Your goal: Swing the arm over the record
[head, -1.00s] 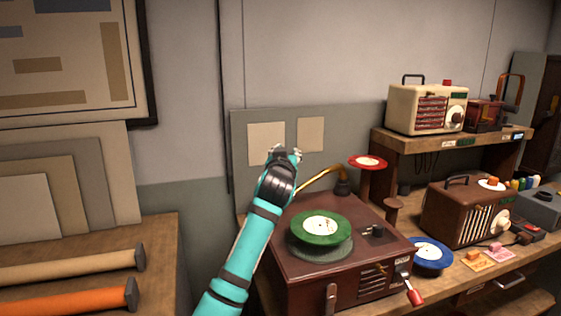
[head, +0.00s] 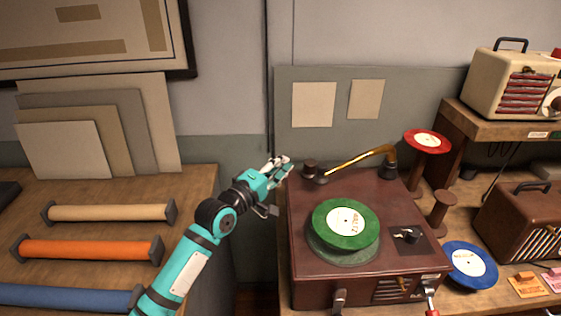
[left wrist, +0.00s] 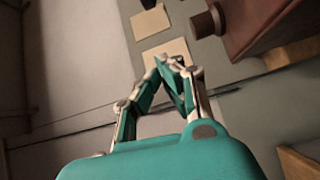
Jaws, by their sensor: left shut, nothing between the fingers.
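The brass tone arm (head: 352,162) of the record player (head: 310,248) runs from a dark pivot at the back right to a dark knob (head: 310,167) at its left end, at the box's back left corner. The green record (head: 343,221) with a white label lies tilted on the turntable. My left gripper (head: 284,163) is shut and empty, just left of the knob and apart from it. In the left wrist view its fingertips (left wrist: 172,62) meet, with the dark knob (left wrist: 204,22) beside the reddish-brown box. My right gripper is not in view.
A red record (head: 427,141) sits on a stand behind right. A blue record (head: 470,266) lies right of the player. Radios stand further right. A left table (head: 195,190) holds orange, tan and blue rolls. A gap separates the tables.

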